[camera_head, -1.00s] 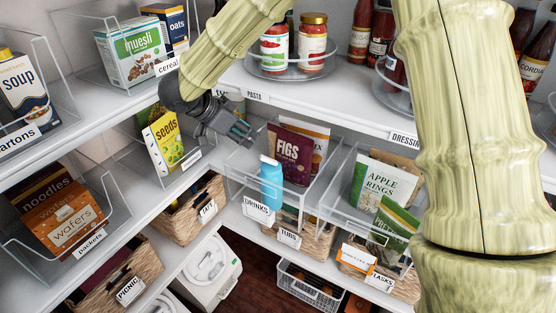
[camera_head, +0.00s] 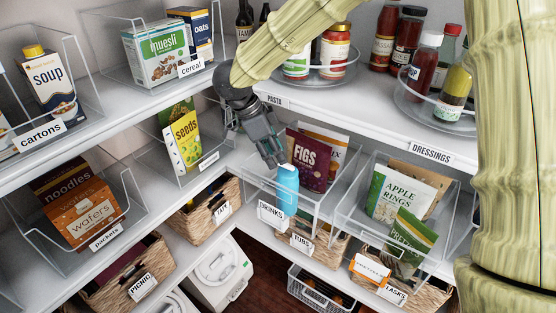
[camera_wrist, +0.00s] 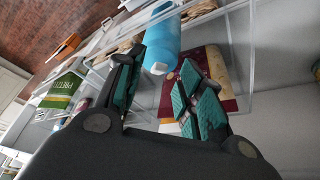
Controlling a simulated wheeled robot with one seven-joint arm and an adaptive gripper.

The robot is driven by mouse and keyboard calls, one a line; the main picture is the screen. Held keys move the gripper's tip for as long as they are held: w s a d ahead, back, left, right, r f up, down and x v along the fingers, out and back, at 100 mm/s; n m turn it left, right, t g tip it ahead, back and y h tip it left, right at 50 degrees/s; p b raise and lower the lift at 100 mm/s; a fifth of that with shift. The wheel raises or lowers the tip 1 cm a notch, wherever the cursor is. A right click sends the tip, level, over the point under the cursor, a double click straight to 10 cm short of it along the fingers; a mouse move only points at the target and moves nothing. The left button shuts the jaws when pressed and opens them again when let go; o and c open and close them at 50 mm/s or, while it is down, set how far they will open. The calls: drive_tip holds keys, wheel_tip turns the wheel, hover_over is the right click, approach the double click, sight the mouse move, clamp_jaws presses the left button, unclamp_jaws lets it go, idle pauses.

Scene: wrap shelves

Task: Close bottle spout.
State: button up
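A blue bottle (camera_head: 286,188) with a light cap or spout at its top stands upright in the clear bin labelled "drinks". My gripper (camera_head: 273,158) is just above and slightly left of the bottle's top, pointing down at it. In the wrist view, the blue bottle (camera_wrist: 163,40) lies beyond the fingertips, with its whitish spout (camera_wrist: 158,68) facing my gripper (camera_wrist: 160,75). The teal-padded fingers are apart, with the spout between and slightly beyond them. No contact shows. Whether the spout is open is too small to tell.
A dark red "figs" packet (camera_head: 304,160) stands close behind the bottle in the clear bin (camera_head: 262,187). A bin with apple rings (camera_head: 395,194) is to the right, and a seeds packet (camera_head: 184,138) to the left. The upper shelf edge (camera_head: 340,122) runs close beside my gripper.

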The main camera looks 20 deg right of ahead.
sight(286, 165)
drive_tip(key=shift+x, duration=1.9)
clamp_jaws()
